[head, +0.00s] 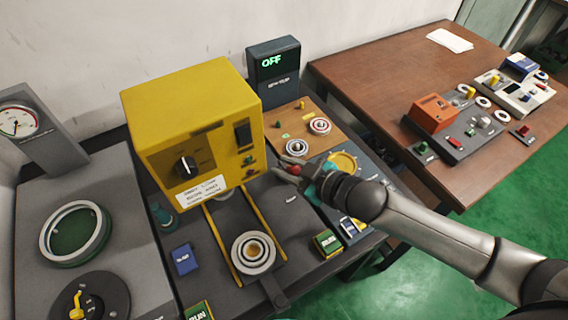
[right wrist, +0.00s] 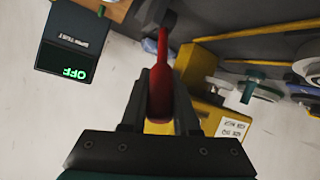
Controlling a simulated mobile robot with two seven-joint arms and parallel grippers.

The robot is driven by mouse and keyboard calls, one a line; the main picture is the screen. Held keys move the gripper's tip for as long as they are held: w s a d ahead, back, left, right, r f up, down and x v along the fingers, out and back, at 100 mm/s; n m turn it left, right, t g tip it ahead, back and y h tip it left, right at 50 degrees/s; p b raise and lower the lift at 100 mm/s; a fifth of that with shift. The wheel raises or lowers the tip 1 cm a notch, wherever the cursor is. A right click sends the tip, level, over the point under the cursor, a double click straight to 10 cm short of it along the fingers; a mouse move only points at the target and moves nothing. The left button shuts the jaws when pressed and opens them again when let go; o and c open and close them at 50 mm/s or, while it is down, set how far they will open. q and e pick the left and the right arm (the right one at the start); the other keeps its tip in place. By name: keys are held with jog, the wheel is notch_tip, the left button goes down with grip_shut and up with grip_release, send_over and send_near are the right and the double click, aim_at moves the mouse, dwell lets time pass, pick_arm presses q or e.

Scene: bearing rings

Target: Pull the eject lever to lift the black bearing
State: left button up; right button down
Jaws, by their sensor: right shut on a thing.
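My right gripper (head: 285,172) is at the right side of the yellow machine (head: 190,125), above the dark bench. In the right wrist view its two fingers (right wrist: 160,98) are closed around the red eject lever (right wrist: 162,58), whose upper end meets a dark pivot. In the head view only the lever's red end (head: 294,170) shows beside the fingers. A ringed bearing with a dark middle (head: 297,147) sits on the brown board behind the gripper. I cannot tell which bearing is the black one. My left gripper is not in view.
A pale ringed bearing (head: 254,253) lies on the slide in front of the machine. A dark display (head: 275,70) reading OFF stands behind. A yellow round part (head: 343,162) is close to my right wrist. A brown table (head: 375,75) stands at right.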

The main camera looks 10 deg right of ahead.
jog(key=shift+s+f, duration=0.1)
dwell(0.4)
jog(key=c, duration=0.7)
grip_release()
jog(key=shift+o, duration=0.2)
jog(key=p+v, duration=0.2)
jog(key=v, duration=1.3)
jog(key=shift+p, duration=0.35)
